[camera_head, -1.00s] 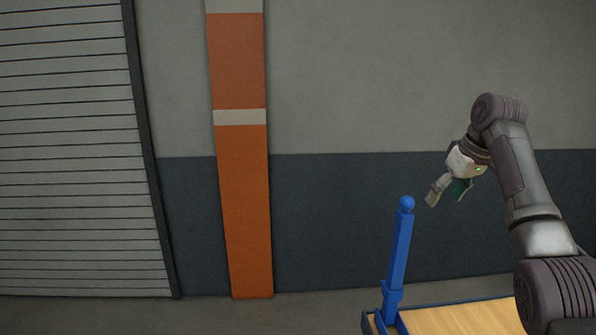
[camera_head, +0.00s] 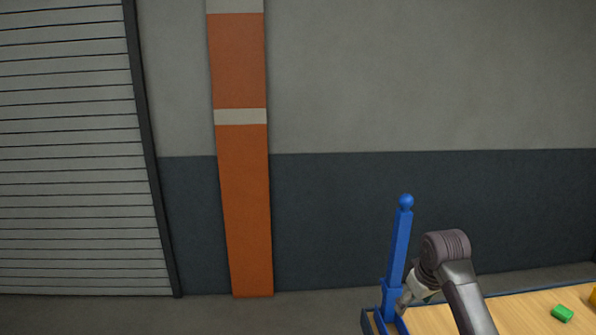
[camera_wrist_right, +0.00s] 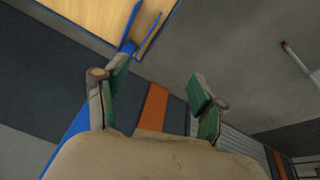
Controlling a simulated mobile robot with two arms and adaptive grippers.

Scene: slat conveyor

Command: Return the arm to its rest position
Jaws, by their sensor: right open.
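My right arm reaches in from the bottom right of the head view. Its right gripper (camera_head: 404,300) is low, beside the blue post and in front of the wooden surface's left end, partly hidden by its own wrist. In the right wrist view the right gripper (camera_wrist_right: 158,95) shows its two green-padded fingers wide apart with nothing between them. My left gripper is in neither view.
A blue post (camera_head: 399,245) with a ball top stands at the left corner of a blue-edged wooden surface (camera_head: 525,312). A green block (camera_head: 562,313) and a yellow item (camera_head: 593,298) lie on it. Behind are a wall, an orange pillar (camera_head: 243,200) and a shutter (camera_head: 75,150).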

